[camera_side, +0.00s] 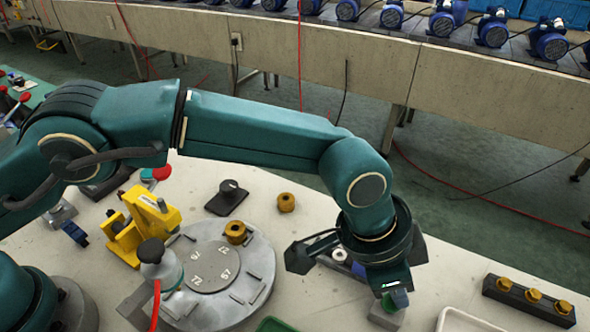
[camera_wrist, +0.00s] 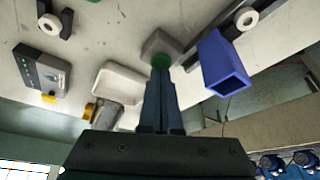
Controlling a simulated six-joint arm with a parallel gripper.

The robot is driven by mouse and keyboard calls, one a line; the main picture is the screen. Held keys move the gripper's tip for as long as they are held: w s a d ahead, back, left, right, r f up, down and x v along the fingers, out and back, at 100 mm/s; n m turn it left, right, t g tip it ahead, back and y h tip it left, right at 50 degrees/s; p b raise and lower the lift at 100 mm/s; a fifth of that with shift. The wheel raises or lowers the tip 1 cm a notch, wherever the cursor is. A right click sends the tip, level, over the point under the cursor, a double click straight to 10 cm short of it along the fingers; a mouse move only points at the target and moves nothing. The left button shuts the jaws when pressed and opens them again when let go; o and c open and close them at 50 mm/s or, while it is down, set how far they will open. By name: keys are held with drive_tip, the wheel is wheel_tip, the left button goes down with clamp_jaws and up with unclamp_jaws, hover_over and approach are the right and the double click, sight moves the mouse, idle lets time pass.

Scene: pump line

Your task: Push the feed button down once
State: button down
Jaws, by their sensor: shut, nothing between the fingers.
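A green button (camera_wrist: 160,61) sits on top of a small grey box (camera_wrist: 161,41) in the wrist view. I take it to be the feed button. In the side view the green button (camera_side: 399,299) and its grey box (camera_side: 386,316) show partly under my wrist. My gripper (camera_wrist: 160,74) is shut and empty, its fingers pointing at the green button. The fingertips overlap the button's near edge in the wrist view. I cannot tell whether they touch it. In the side view my wrist hides most of the fingers.
A white tray (camera_wrist: 121,84) and a blue open bin (camera_wrist: 226,66) flank the button box in the wrist view. A black block with brass knobs (camera_side: 528,299) lies at the right. A round grey plate (camera_side: 215,285) and yellow fixture (camera_side: 143,226) stand left.

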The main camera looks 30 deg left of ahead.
idle(0.4)
wheel_tip(320, 180, up, 7)
drive_tip(key=shift+r, duration=0.2)
idle(1.0)
